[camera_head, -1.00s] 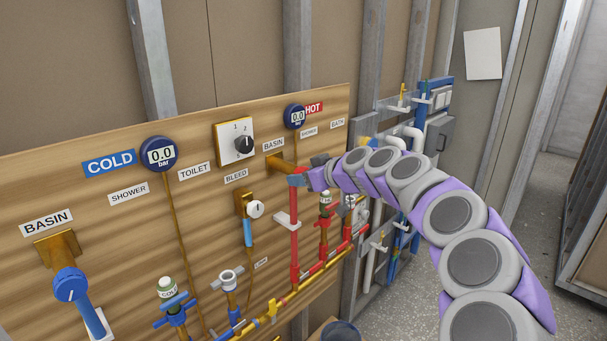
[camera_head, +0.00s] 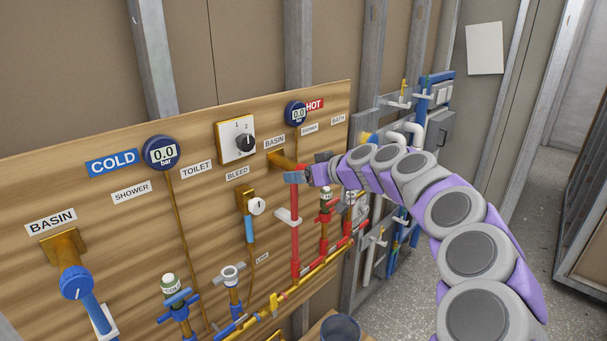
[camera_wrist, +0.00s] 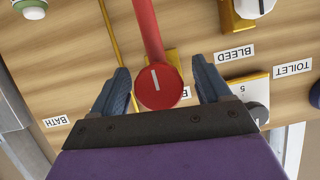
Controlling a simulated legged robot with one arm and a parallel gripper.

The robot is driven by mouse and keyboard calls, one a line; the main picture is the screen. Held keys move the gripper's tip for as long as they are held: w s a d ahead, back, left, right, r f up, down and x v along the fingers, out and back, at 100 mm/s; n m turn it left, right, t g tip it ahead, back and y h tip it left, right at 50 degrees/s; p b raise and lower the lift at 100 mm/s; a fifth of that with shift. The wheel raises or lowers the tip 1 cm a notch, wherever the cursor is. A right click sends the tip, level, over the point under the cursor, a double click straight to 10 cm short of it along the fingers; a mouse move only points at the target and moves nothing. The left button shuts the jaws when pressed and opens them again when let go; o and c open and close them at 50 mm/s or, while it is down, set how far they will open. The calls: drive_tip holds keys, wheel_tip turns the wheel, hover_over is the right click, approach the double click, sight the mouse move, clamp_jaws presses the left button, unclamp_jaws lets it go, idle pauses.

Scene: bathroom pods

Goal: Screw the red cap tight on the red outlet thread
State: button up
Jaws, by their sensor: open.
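The red cap (camera_wrist: 159,92) shows in the wrist view as a round red face with a white line, nearly upright in the picture. It sits at the end of the red pipe (camera_wrist: 147,25), at the hot basin outlet. My gripper (camera_wrist: 161,68) is open, one blue-grey finger on each side of the cap, with a visible gap on both sides. In the head view my gripper (camera_head: 295,177) is at the top of the red pipe (camera_head: 295,235), just below the brass basin fitting (camera_head: 282,160). The cap is largely hidden there by the fingers. The outlet thread is hidden from view.
The wooden board also carries a bleed valve (camera_head: 256,206), a selector switch (camera_head: 237,141), a HOT gauge (camera_head: 296,113) and a COLD gauge (camera_head: 162,153). A red-handled valve (camera_head: 325,215) stands close right of the red pipe. A grey bucket (camera_head: 341,329) is below.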

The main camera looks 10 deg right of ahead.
drive_tip(key=p+v, duration=0.2)
drive_tip(key=v, duration=1.5)
drive_tip(key=shift+d+p, duration=0.2)
drive_tip(key=shift+p, duration=0.1)
drive_tip(key=shift+f, duration=0.1)
